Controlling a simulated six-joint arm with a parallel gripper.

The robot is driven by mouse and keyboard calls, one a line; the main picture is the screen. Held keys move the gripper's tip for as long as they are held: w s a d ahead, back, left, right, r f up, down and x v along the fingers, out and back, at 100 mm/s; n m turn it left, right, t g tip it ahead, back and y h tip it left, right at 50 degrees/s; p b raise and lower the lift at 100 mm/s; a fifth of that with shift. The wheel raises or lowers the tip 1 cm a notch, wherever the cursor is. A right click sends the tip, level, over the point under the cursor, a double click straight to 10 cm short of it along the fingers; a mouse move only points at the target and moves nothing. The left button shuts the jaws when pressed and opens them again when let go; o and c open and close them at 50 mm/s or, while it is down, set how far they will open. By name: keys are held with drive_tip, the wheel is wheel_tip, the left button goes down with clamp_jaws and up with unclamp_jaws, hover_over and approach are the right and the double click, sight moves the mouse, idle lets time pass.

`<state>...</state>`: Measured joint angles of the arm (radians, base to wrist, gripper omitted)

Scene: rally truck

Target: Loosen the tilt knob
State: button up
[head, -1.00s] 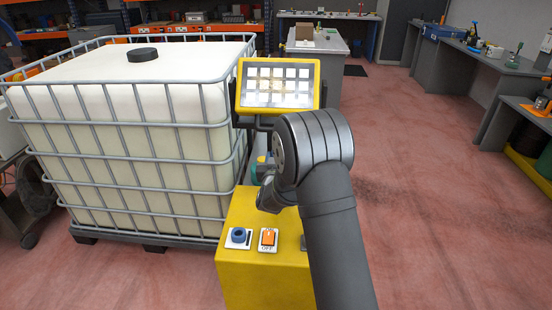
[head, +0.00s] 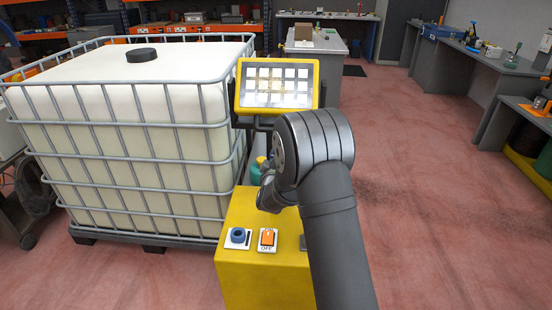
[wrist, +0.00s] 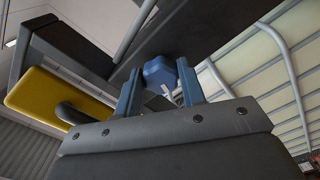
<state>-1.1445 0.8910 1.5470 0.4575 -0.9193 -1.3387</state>
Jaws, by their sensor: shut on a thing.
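The tilt knob (wrist: 157,71) is a blue, faceted knob on a dark bracket (wrist: 90,57), seen from below in the wrist view. My gripper (wrist: 160,84) has its two blue fingers on either side of the knob and is shut on it. In the head view, the yellow-framed screen (head: 277,86) stands on dark supports above the yellow pedestal (head: 262,280). My arm hides the knob and my fingers in that view.
A white caged tank (head: 110,120) stands close on the left of the screen. The pedestal top carries a blue ring-shaped control (head: 238,236) and an orange switch (head: 267,238) marked OFF. The red floor to the right is open, with grey benches (head: 490,65) beyond.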

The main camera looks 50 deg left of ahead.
drive_tip(key=shift+w+r+n, duration=0.1)
drive_tip(key=shift+r+n, duration=0.05)
drive_tip(key=shift+n, duration=1.55)
drive_tip(key=o, duration=1)
drive_tip(key=v, duration=1.7)
drive_tip(key=shift+d, duration=0.1)
